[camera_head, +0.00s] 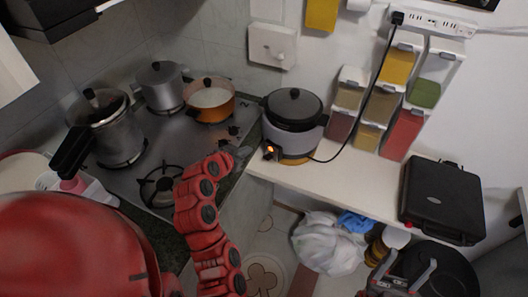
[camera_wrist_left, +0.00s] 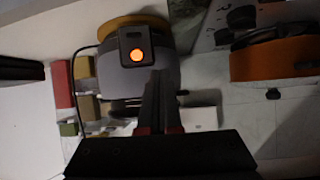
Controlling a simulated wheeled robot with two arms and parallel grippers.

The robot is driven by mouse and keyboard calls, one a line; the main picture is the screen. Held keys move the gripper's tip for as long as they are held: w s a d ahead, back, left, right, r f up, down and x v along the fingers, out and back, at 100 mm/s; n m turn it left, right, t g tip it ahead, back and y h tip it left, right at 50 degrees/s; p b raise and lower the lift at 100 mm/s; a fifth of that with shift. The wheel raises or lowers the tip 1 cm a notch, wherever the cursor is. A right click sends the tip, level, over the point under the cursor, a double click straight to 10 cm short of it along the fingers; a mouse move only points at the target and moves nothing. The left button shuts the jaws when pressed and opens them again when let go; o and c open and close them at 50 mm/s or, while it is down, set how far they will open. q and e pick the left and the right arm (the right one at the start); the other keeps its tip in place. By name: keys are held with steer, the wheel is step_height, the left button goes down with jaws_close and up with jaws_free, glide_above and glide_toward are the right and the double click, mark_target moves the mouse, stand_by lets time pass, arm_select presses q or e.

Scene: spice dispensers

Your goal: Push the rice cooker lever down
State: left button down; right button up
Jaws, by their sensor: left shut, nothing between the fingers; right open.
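The rice cooker (camera_head: 298,137) has a grey body and black lid and stands on the white counter beside the stove. Its small dark front panel (camera_head: 270,152) shows a glowing orange light. My left gripper (camera_head: 243,152) is shut and empty, just left of this panel. In the left wrist view, the shut fingers (camera_wrist_left: 160,78) point toward the cooker (camera_wrist_left: 103,70), which appears upside down. Its panel (camera_wrist_left: 126,42) is just ahead of the tips; contact cannot be told. The lever cannot be made out separately from the panel. My right gripper (camera_head: 402,275) is open, at the bottom right.
The stove (camera_head: 145,180) to the left holds an orange pot (camera_head: 210,108), a steel pot (camera_head: 160,90) and a pressure cooker (camera_head: 112,130). Behind the cooker are spice dispensers (camera_head: 403,130) and a black cord (camera_head: 373,90). A black case (camera_head: 441,195) lies right; the counter between is clear.

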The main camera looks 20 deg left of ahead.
mark_target(268, 157)
arm_select(q)
steer(key=s, duration=0.1)
steer(key=d+m+g+h, duration=0.1)
steer(key=s+d, duration=0.1)
steer(key=shift+s+r+m+g+h, duration=0.25)
steer(key=shift+s+m+g+h, duration=0.05)
steer(key=shift+s+h, duration=0.1)
steer(key=shift+w+p, duration=0.15)
steer(key=shift+p, duration=0.15)
steer(key=shift+p+x, duration=2.35)
steer(key=shift+x, duration=2.6)
steer(key=shift+a+f, duration=0.1)
